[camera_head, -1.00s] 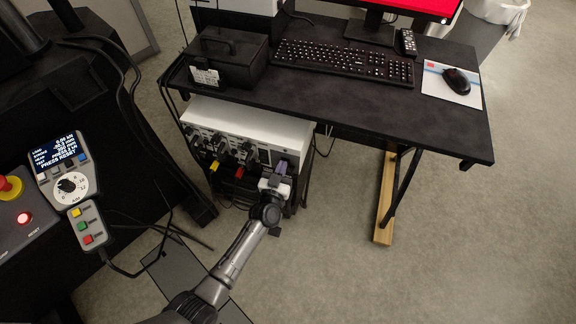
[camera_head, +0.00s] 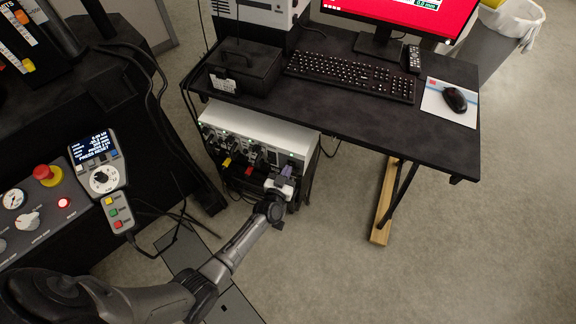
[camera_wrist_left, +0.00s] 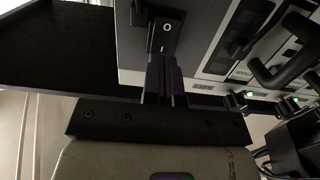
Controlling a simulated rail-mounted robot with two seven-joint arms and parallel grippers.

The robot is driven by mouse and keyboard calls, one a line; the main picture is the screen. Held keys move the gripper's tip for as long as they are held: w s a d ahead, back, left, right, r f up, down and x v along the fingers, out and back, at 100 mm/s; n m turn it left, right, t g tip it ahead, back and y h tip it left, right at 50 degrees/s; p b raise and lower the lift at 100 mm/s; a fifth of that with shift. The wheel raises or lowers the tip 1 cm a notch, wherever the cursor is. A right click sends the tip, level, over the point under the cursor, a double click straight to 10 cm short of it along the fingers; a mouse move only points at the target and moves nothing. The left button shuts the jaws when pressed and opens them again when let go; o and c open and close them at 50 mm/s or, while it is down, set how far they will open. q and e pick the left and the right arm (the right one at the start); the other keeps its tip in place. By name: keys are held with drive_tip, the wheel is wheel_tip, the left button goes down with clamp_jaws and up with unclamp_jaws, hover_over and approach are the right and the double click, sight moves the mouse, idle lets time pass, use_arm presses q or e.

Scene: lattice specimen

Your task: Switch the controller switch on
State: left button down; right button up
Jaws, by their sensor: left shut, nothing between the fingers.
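The controller (camera_head: 262,126) is a white-topped box under the desk, its front full of knobs, plugs and small green lights. Its switch (camera_wrist_left: 160,36) is a black rocker with white O and line marks, seen in the left wrist view. Which side is pressed in is unclear. My left gripper (camera_head: 286,172) is at the right end of the controller's front and hides the switch in the head view. Its purple fingers (camera_wrist_left: 164,80) are shut and empty, right at the lower edge of the switch; contact cannot be told. My right gripper is not in view.
The black desk (camera_head: 330,110) overhangs the controller and carries a keyboard (camera_head: 350,76), mouse and black box. A handset (camera_head: 103,178) and a panel with a red button (camera_head: 46,174) are at left. Cables hang beside the controller.

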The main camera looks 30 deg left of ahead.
use_arm(q)
drive_tip(key=f+p+v, duration=0.1)
drive_tip(key=p+v, duration=0.2)
drive_tip(key=v, duration=0.9)
drive_tip(key=shift+s+r, duration=0.2)
drive_tip(key=shift+r, duration=0.2)
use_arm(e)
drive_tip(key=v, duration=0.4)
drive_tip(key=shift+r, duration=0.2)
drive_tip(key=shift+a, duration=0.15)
